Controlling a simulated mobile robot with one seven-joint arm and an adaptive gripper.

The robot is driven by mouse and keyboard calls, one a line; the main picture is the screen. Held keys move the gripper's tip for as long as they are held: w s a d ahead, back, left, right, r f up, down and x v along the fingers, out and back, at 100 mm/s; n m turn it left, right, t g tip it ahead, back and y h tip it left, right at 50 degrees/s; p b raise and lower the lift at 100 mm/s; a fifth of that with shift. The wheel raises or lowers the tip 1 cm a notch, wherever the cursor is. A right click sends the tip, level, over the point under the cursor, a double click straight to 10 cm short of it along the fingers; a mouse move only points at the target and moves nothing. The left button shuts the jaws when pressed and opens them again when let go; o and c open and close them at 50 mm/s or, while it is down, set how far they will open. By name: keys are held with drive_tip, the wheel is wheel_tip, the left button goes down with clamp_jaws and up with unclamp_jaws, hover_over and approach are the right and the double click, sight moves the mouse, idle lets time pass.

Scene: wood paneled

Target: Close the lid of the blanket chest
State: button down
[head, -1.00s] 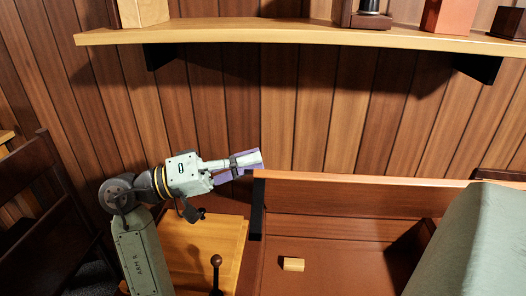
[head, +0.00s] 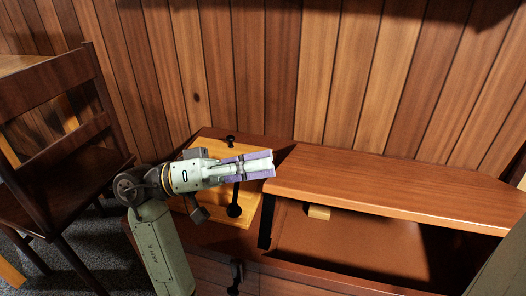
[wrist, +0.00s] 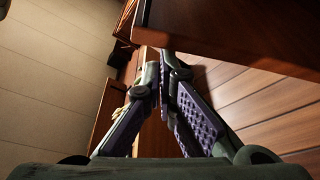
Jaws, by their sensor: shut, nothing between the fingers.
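The blanket chest is a reddish-brown wooden chest (head: 330,282) against the panelled wall. Its lid (head: 400,190) stands partly open, tilted, with its broad upper face visible. A gap below its front edge shows the chest's interior (head: 350,250). My gripper (head: 272,163) is shut and empty at the lid's left end, above the left part of the chest. I cannot tell whether it touches the lid. In the wrist view my purple-padded fingers (wrist: 165,65) come together beside a dark wooden panel (wrist: 230,35).
A light wooden panel with dark knobs (head: 240,215) lies under my gripper on the left of the chest. A small wooden block (head: 318,212) is in the opening. A dark wooden chair (head: 60,150) stands at the left.

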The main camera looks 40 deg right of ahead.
drive_tip(key=shift+s+a+f+b, duration=0.2)
drive_tip(key=shift+f, duration=0.3)
drive_tip(key=shift+s+a+f+b, duration=0.2)
drive_tip(key=shift+f, duration=0.25)
drive_tip(key=v, duration=1.2)
